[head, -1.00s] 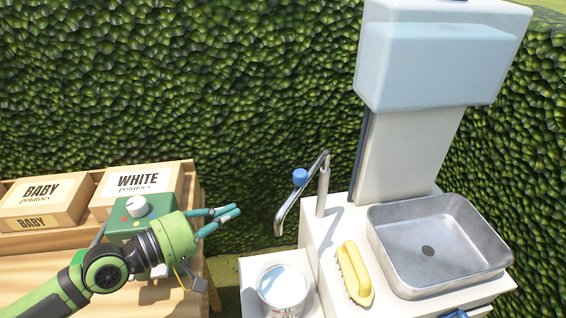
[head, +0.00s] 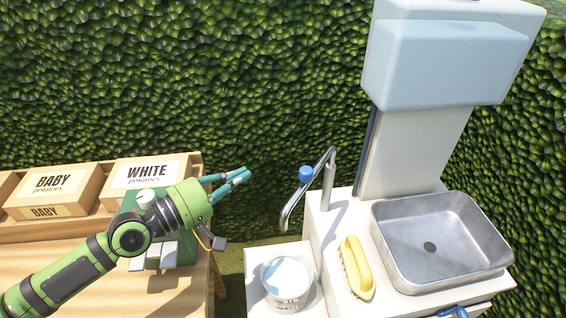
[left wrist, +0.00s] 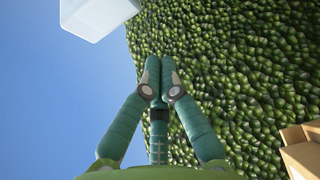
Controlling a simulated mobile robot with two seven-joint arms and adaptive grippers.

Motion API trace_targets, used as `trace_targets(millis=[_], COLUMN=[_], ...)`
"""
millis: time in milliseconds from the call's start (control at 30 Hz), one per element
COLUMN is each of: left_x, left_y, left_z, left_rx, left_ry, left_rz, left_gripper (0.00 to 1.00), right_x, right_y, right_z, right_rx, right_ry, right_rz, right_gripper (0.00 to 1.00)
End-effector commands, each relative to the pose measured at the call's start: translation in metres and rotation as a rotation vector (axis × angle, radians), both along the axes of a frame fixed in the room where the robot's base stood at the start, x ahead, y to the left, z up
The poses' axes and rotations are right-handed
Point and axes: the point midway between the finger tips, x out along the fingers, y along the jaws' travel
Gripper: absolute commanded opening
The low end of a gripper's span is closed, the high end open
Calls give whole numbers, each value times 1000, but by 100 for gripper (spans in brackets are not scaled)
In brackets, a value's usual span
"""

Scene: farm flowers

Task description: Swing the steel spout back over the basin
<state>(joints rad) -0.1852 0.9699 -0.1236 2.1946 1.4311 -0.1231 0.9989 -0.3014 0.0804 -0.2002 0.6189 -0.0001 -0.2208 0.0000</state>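The steel spout (head: 293,205) is a bent tube on an upright post, with a blue knob (head: 305,174) on it. In the head view it points left and toward me, away from the basin, its tip near the white bucket. The steel basin (head: 380,213) is empty, set in the white stand to the right. My left gripper (head: 244,174) is left of the spout, apart from it. Its fingers are together and empty, also in the left wrist view (left wrist: 160,75). My right gripper is not in view.
A white bucket (head: 286,283) stands on a low ledge under the spout. Potato boxes (head: 52,190) and a green device (head: 165,245) sit on the wooden table at left. A tall hedge stands behind.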

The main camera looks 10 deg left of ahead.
Motion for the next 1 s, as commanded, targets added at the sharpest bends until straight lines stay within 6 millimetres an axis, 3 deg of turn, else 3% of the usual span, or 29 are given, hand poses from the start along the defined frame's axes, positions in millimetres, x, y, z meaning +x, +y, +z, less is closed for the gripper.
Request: trace_targets(millis=[100, 400, 633, 1000], left_x=[17, 61, 49, 45], left_y=[-11, -45, -71, -81], left_z=[7, 4, 2, -3], left_rx=[-6, -3, -2, 1], left_ry=[-3, -1, 3, -1], left_rz=[3, -1, -1, 0], left_gripper=[0, 0, 0, 0], right_x=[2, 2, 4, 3], right_y=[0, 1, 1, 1], right_z=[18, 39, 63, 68], right_rx=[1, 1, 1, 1], right_ry=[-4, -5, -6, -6], right_rz=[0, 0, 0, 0], right_gripper=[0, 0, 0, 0])
